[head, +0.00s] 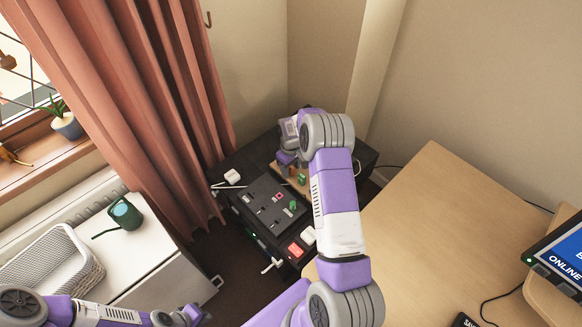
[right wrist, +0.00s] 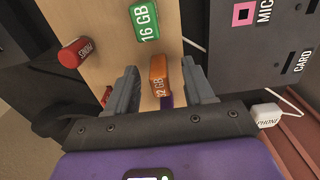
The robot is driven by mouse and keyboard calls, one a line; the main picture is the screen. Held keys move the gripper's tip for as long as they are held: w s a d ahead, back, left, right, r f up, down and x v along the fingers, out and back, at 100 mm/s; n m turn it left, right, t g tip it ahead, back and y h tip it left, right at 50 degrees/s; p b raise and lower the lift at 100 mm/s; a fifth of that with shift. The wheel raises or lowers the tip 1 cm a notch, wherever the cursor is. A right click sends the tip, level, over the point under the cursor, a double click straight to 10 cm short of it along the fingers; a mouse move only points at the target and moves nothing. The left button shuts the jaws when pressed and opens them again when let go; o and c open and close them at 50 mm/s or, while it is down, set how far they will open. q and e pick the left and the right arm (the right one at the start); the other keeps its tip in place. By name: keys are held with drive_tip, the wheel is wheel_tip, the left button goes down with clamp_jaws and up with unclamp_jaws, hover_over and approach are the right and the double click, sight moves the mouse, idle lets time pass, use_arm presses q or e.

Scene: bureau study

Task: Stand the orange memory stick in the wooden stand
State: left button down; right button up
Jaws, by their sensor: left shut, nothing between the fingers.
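The orange memory stick (right wrist: 158,72), marked 32 GB, is at the wooden stand (right wrist: 112,25) in the right wrist view. It looks upright, but its lower end is hidden and I cannot tell how deep it sits. My right gripper (right wrist: 160,88) is open, with one finger on each side of the stick and gaps visible on both sides. In the head view my right gripper (head: 287,160) is over the wooden stand (head: 284,179), partly hidden by my arm. My left gripper (head: 193,316) is shut and empty at the bottom edge, away from the stand.
A green 16 GB stick (right wrist: 143,22) and a red stick (right wrist: 73,52) are close to my right fingers. A dark panel with sockets (head: 262,205) is beside the stand. A white plug (right wrist: 267,114) is to the right. The wooden desk (head: 430,215) is mostly clear.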

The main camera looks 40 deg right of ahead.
drive_tip(key=shift+r, duration=0.1)
wheel_tip(320, 180, up, 7)
drive_tip(key=shift+r+p, duration=0.2)
drive_tip(key=shift+p, duration=0.6)
